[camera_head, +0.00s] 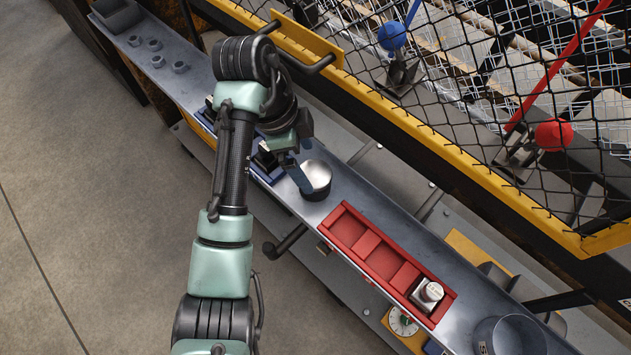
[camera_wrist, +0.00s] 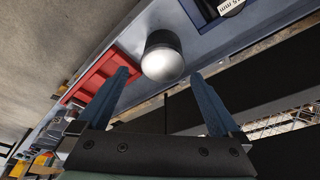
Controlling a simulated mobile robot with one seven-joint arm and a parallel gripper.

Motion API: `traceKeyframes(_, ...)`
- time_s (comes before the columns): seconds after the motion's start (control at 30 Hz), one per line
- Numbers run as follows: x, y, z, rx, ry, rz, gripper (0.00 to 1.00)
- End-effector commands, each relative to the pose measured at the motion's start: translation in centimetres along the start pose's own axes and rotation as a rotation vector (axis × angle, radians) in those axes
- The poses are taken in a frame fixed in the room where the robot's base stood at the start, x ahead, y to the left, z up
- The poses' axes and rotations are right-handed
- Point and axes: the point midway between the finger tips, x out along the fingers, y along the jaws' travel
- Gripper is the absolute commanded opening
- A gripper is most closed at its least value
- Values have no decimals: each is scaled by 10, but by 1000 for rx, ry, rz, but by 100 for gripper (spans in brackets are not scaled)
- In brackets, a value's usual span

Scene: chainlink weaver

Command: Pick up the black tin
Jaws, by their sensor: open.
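The black tin (camera_head: 316,181) is a short round can with a dark side and a shiny silver top. It stands upright on the narrow grey metal shelf, left of a red tray. In the wrist view the tin (camera_wrist: 162,58) shows just beyond and between the blue fingertips. My gripper (camera_head: 302,172) is open and close beside the tin, with one blue finger near its left side; the other finger is mostly hidden in the head view. In the wrist view my gripper (camera_wrist: 158,76) has nothing between its fingers, and I cannot tell if it touches the tin.
The red compartment tray (camera_head: 345,228) holds a pale block with a round top (camera_head: 431,291) at its right end. A grey round container (camera_head: 508,338) stands farther right. Blue trays (camera_head: 268,170) lie partly under my arm. A yellow-framed mesh fence (camera_head: 400,118) runs behind the shelf.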

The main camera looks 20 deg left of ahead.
Motion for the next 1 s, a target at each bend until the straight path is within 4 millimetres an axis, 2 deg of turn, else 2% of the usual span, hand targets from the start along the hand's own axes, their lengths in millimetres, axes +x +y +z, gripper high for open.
traceKeyframes(0.03,14,0,1,1,0,2,100)
traceKeyframes(0.1,23,0,1,0,1,1,100)
traceKeyframes(0.37,38,-1,1,-1,-1,0,100)
traceKeyframes(0.63,76,-4,4,-2,0,1,100)
traceKeyframes(0.93,81,-4,4,0,0,-2,100)
traceKeyframes(1.0,81,-4,4,0,0,-2,89)
